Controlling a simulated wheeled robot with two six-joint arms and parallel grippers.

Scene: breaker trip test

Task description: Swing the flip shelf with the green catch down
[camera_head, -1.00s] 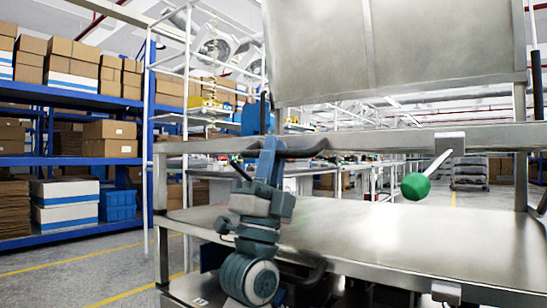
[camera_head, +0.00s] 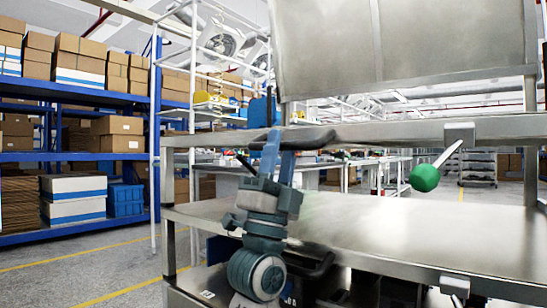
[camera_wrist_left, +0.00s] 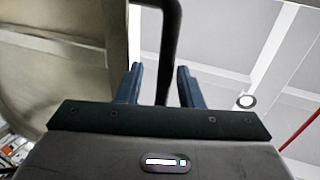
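A grey metal shelf panel (camera_head: 430,45) stands upright at the top of the rack in the head view. The green catch (camera_head: 424,178) is a ball on a short metal lever, hanging from a bracket on the crossbar below the panel, at right. My left gripper (camera_head: 278,152) points up beside a curved dark handle (camera_head: 312,138) at the crossbar's left. In the left wrist view a dark bar (camera_wrist_left: 168,48) passes between the spread fingers of my left gripper (camera_wrist_left: 158,85), with visible gaps on both sides. My right gripper is out of view.
A flat lower metal shelf (camera_head: 370,230) extends below the crossbar (camera_head: 390,131), right of my left arm. Blue racking with cardboard boxes (camera_head: 85,60) stands at the left. The floor between the racking and the metal rack is clear.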

